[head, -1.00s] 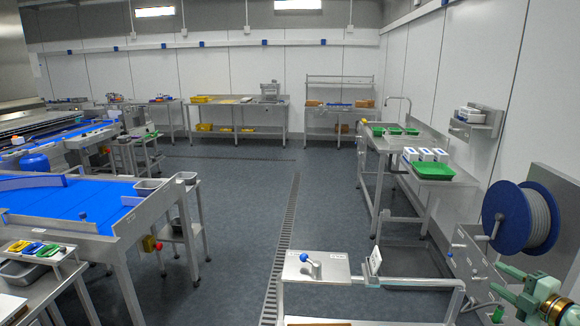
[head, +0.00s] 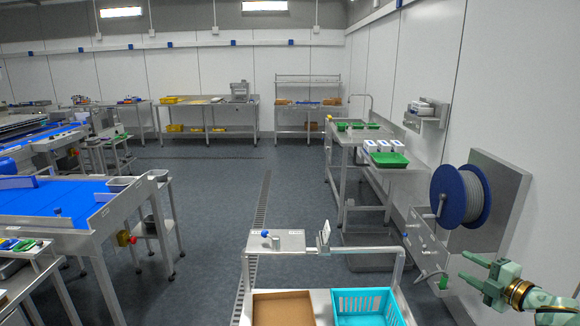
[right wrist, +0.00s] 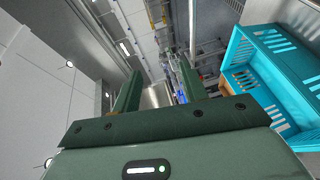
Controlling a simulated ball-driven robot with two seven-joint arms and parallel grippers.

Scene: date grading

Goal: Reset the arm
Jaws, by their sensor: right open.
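My right gripper (head: 476,269) is at the lower right of the head view, its two green fingers apart with nothing between them. It points left, in the air in front of the hose reel and to the right of the cart. In the right wrist view, the fingers of my right gripper (right wrist: 155,92) stand apart and hold nothing. My left gripper is not in view.
A cart (head: 238,310) carries a brown tray (head: 283,309) and a blue-green basket (head: 366,308). The basket also shows in the right wrist view (right wrist: 262,72). A blue hose reel (head: 450,195) hangs on the right wall. The floor (head: 215,200) in the middle is clear.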

